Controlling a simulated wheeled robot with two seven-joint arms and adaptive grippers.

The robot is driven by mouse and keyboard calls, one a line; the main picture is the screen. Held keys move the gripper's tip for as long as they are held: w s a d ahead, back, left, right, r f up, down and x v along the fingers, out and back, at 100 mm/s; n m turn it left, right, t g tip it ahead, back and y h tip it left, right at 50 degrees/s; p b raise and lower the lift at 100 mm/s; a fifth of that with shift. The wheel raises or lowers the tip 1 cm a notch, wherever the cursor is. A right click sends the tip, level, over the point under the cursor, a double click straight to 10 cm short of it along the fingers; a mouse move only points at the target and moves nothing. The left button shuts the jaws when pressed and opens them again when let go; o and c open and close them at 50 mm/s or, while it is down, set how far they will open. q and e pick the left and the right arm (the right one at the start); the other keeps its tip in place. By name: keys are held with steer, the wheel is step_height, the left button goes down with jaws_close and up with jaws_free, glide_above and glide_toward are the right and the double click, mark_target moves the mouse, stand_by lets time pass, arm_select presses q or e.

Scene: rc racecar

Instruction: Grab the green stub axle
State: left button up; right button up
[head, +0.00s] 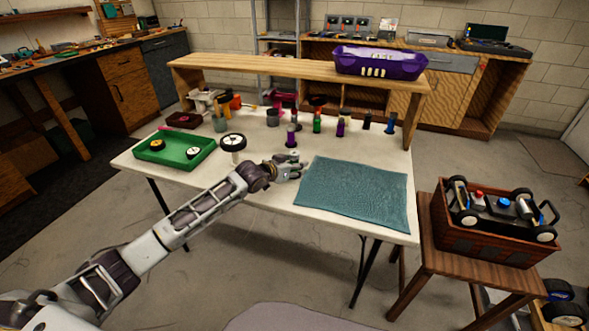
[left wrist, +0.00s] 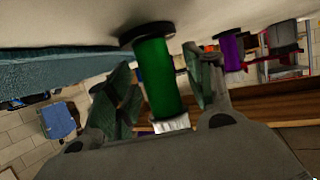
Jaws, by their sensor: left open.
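The green stub axle (head: 317,122) stands upright on the white table, among several coloured axles, in the head view. In the left wrist view, which is upside down, the green stub axle (left wrist: 158,80) is large, with a dark base against the table and a silvery tip. My left gripper (head: 298,164) is low over the table, nearer than the axle and left of the mat. In the left wrist view the open fingers of my left gripper (left wrist: 160,85) appear on either side of the green axle. I cannot tell how deep it sits between them. My right gripper is not in view.
A purple axle (head: 291,137) stands close behind my left gripper. A teal mat (head: 352,190) covers the table's front right. A green tray (head: 205,156) with wheels and a loose wheel (head: 233,142) are at left. A raised wooden shelf (head: 270,66) spans the table's back.

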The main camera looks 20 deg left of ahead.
arm_select(q)
steer(key=shift+w, duration=0.1)
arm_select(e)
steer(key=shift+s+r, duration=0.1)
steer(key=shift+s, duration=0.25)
arm_select(q)
steer(key=shift+c, duration=0.5)
steer(key=c, duration=1)
steer(key=shift+c, duration=0.3)
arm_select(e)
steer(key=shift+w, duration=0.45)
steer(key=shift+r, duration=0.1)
arm_select(q)
steer(key=shift+r, duration=0.8)
steer(key=shift+r+p, duration=1.15)
steer(key=shift+r, duration=3.05)
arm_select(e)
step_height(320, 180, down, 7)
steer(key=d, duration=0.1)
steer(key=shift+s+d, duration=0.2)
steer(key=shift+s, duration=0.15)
